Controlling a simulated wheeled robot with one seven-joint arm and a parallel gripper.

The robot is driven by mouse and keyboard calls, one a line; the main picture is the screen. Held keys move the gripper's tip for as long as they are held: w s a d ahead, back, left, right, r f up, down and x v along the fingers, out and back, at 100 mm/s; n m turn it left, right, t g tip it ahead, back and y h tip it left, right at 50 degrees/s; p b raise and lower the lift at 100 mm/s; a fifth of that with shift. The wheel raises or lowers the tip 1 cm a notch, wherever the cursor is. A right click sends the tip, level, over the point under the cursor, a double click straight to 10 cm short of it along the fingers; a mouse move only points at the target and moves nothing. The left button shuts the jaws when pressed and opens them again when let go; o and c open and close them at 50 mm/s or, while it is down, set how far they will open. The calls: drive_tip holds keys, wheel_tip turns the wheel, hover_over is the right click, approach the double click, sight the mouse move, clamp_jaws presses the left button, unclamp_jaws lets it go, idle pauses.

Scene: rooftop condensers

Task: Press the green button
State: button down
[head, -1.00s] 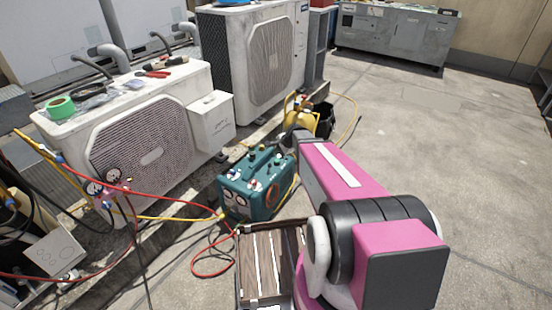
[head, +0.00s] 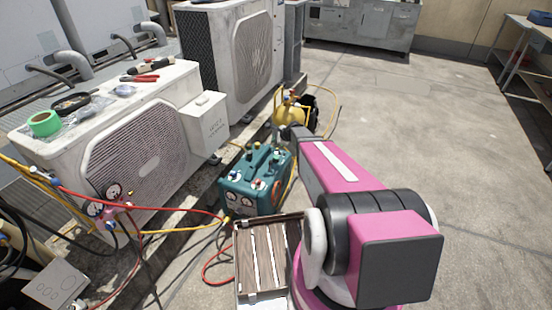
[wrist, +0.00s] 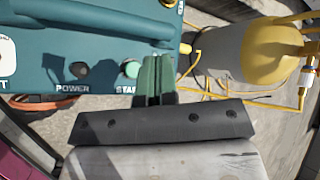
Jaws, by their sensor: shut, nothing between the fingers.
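The teal machine (head: 240,196) stands on the ground beside the condensers. In the wrist view its panel (wrist: 40,60) fills the upper left, with the labels POWER and START. A pale green button (wrist: 131,69) sits just above the START label, and a dark knob (wrist: 80,70) sits above POWER. My gripper (wrist: 157,62) shows as two green fingers, closed together and empty. In the wrist picture, the fingertips lie just right of the green button; I cannot tell whether they touch the panel. In the head view my pink arm reaches toward the machine, and the fingers are hard to make out.
A yellow tank (wrist: 270,50) with yellow hoses stands close to the machine, right of the fingers in the wrist view. A condenser (head: 130,165) and red hoses are at left. Concrete floor at right is clear.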

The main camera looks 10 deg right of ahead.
sight(276, 158)
drive_tip(key=shift+f, duration=4.15)
drive_tip(key=shift+f, duration=0.4)
drive_tip(key=shift+f, duration=0.8)
drive_tip(key=shift+r, duration=1.2)
drive_tip(key=shift+r, duration=0.1)
drive_tip(key=shift+r, duration=2.45)
drive_tip(key=shift+s, duration=0.1)
